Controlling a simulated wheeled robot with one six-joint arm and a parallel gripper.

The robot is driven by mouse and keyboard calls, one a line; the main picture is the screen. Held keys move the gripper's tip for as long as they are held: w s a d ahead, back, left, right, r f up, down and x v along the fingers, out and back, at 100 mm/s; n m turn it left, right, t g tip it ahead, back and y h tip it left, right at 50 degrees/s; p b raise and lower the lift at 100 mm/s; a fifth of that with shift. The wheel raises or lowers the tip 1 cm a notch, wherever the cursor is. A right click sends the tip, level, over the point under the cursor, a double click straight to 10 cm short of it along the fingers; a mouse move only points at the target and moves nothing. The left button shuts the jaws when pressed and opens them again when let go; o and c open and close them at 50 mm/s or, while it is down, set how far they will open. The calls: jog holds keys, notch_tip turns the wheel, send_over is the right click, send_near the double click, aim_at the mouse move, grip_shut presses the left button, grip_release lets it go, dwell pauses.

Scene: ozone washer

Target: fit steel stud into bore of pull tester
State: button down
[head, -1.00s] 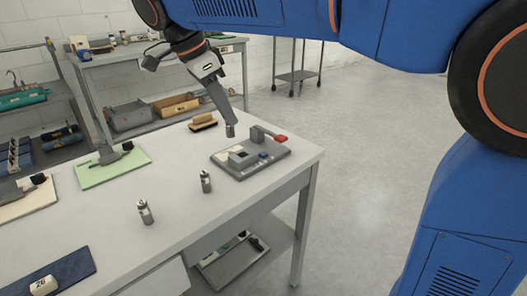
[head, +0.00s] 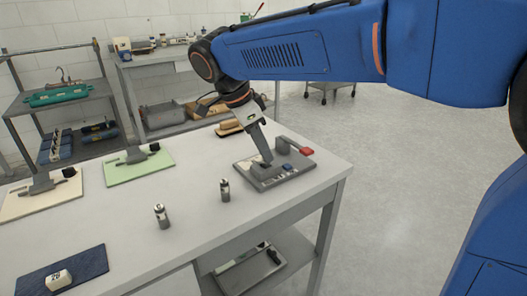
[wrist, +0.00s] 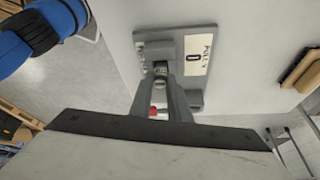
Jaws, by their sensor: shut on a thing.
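The pull tester (head: 302,168) is a grey plate near the right corner of the table, with a grey block, a blue button and a red-tipped lever. In the wrist view its plate (wrist: 150,45) carries a white label reading PULL and 0. My gripper (head: 267,161) points down over the grey block. It is shut on the steel stud (wrist: 161,68), a small metal piece between the fingertips in the wrist view. The stud's lower end is hidden, and I cannot tell whether it is inside the bore or just above it.
Two other metal cylinders (head: 161,216) and (head: 225,190) stand on the table in front. A brush (head: 229,128) lies behind the tester. Green (head: 150,168) and cream (head: 45,203) plates with fixtures sit left. A dark mat (head: 85,268) holds a white block.

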jog(key=shift+f, duration=0.4)
jog(key=shift+f, duration=0.1)
jog(key=c, duration=1.7)
grip_release()
jog(key=shift+o, duration=0.2)
jog(key=v, duration=1.2)
jog(key=shift+s, duration=0.1)
